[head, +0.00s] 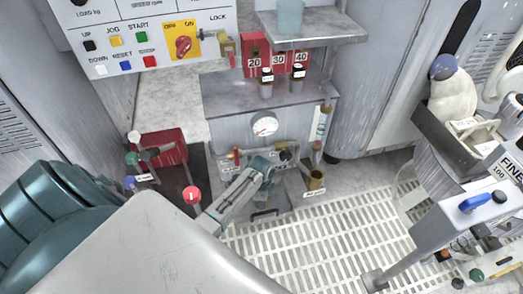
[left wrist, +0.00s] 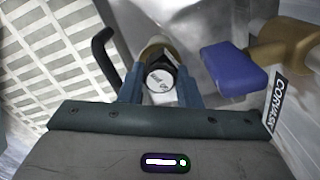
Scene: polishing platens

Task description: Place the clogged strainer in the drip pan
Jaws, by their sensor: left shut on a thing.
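My left gripper (head: 268,163) reaches in below the gauge, beside the pipework, in the head view. In the left wrist view its two fingers (left wrist: 160,88) are shut on a short round piece (left wrist: 160,78) with a dark rim and a pale end face. It looks like the strainer, but its mesh is not clear. A tan round part shows just behind it. A grey metal tray-like part with a black handle (head: 265,212) lies low under the pipework and may be the drip pan. The handle also shows in the left wrist view (left wrist: 104,48).
A blue valve handle (left wrist: 233,68) on a brass fitting stands close right of the gripper. Slatted white floor (head: 330,240) lies in front. A red box (head: 163,150) with coloured knobs stands left.

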